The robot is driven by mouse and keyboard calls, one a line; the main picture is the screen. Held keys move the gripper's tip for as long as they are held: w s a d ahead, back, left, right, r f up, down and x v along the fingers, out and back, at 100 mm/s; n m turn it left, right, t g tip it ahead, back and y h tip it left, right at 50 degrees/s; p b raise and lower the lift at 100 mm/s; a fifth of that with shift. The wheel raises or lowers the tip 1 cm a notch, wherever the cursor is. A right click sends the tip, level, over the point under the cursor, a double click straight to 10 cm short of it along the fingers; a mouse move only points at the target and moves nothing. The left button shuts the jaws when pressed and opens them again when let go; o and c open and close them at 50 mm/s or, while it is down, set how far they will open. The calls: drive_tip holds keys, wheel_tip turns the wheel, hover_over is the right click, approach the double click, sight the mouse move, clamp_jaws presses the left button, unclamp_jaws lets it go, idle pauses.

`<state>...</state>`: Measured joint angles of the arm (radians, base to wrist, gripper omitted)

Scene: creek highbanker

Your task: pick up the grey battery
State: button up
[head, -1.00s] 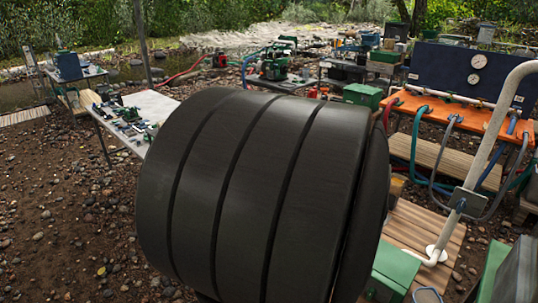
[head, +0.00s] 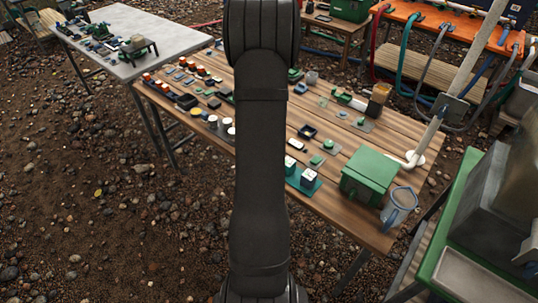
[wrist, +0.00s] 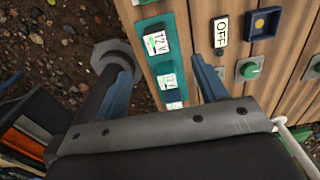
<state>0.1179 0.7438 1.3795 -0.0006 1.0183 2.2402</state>
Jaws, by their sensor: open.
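Small box-shaped batteries marked 12 V stand in a row on a teal tray (wrist: 143,2) in the wrist view. One battery (wrist: 156,42) is nearest the top, a second (wrist: 170,80) is below it, and a third is partly seen lower down. I cannot tell which is the grey one. In the head view two pale-topped blocks (head: 309,175) stand on the teal tray (head: 292,182), just right of my arm. My gripper (wrist: 162,66) is open and empty, its blue fingers on either side of the row in the picture. My arm hides the gripper in the head view.
The wooden table (head: 350,222) holds many small parts. A green box (head: 369,178) and a blue-grey jug (head: 399,206) stand at its right front. A pale pipe (head: 450,95) rises beyond them.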

wheel_tip(320, 180, down, 10)
drive_tip(key=shift+s+r, duration=0.1)
drive_tip(key=f, duration=0.2)
drive_tip(key=s+f, duration=0.1)
drive_tip(key=f, duration=0.1)
drive_tip(key=shift+f, duration=0.6)
drive_tip(key=c, duration=1.2)
drive_tip(key=shift+r, duration=0.15)
